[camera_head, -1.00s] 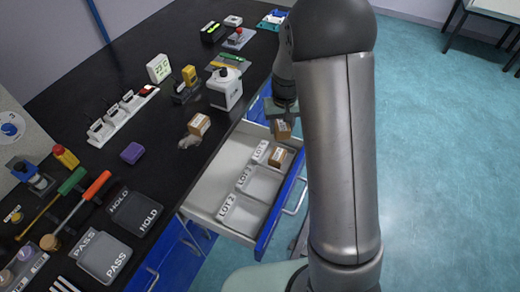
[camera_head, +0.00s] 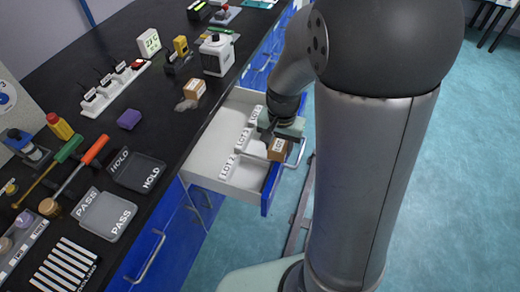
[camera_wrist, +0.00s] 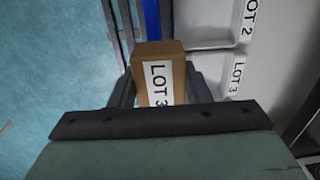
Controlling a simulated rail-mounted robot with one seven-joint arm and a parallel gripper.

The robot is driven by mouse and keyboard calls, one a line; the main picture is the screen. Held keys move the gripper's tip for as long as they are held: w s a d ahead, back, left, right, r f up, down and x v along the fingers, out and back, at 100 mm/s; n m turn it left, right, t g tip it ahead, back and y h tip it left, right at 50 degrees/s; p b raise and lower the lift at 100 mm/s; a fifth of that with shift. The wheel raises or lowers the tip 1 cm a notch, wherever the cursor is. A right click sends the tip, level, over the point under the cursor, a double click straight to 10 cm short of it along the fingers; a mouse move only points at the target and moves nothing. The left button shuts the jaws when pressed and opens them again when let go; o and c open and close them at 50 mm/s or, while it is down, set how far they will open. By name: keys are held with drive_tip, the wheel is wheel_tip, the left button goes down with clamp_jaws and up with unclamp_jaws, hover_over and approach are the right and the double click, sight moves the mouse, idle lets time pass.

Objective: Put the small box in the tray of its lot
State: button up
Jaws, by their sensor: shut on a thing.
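My gripper (camera_head: 277,141) is shut on a small brown box (camera_head: 279,149), held over the front part of the open drawer. In the wrist view the box (camera_wrist: 158,68) sits between the fingers and its white label reads LOT 3. The drawer trays carry labels: the LOT 2 tray (camera_head: 240,178) is nearest, then the LOT 3 tray (camera_head: 254,151); the wrist view also shows the LOT 3 tray (camera_wrist: 209,68), right of the box. How high the box is above the trays is unclear.
The blue drawer front (camera_head: 267,193) stands close to the held box. Another brown box (camera_head: 195,89) is on the black bench beside a crumpled grey item (camera_head: 186,104). PASS (camera_head: 104,217) and HOLD (camera_head: 137,170) trays lie on the bench. Open floor is at right.

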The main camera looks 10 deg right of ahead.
drive_tip(key=w+f, duration=0.3)
drive_tip(key=w, duration=0.4)
hover_over(262, 149)
drive_tip(key=s, duration=0.1)
wheel_tip(262, 149, down, 4)
drive_tip(key=shift+s+d+f, duration=0.1)
drive_tip(key=shift+d+f, duration=0.05)
drive_tip(key=shift+f, duration=0.1)
drive_tip(key=shift+w+f, duration=0.6)
drive_tip(key=shift+f, duration=1.6)
drive_tip(key=shift+f+b, duration=0.2)
drive_tip(key=shift+b, duration=0.1)
drive_tip(key=o, duration=1)
drive_tip(key=shift+o, duration=0.2)
drive_tip(key=shift+r, duration=0.1)
